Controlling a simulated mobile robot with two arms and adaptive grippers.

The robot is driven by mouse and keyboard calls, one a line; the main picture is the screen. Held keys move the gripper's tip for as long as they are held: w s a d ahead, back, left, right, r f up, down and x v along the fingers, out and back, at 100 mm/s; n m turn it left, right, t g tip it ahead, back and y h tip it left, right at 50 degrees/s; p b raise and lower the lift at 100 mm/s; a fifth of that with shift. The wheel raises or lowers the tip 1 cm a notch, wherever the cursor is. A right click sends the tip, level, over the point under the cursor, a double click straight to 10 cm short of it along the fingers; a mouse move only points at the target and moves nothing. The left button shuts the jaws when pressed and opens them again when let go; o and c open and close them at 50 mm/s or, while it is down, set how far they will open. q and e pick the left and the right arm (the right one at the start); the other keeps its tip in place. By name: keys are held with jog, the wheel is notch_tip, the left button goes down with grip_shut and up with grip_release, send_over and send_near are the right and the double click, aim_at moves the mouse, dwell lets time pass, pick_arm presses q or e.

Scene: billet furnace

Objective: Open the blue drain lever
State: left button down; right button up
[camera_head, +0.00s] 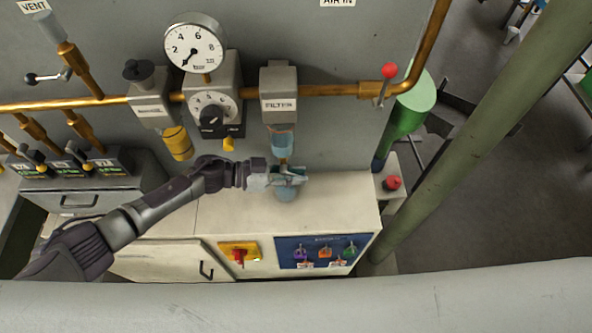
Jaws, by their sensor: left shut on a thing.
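The filter unit (279,92), a grey block labelled FILTER, sits on the copper air pipe. Its translucent blue bowl (282,143) hangs below it. My left gripper (291,177) reaches in from the left, just under the bowl, and is shut at the bowl's bottom end, where the blue drain lever is. The fingers cover most of the lever, so its angle cannot be made out. A pale blue-grey round thing (286,194) shows just below the fingers, above the cabinet top. My right gripper is not in view.
A pressure gauge (195,45) and a regulator dial (212,112) are left of the filter. A red-knobbed valve lever (389,72) and a green cylinder (408,108) are at right. The cream cabinet top (335,200) is clear right of my gripper.

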pick_arm(q)
jog(key=c, duration=1.3)
grip_release()
jog(key=shift+o, duration=0.2)
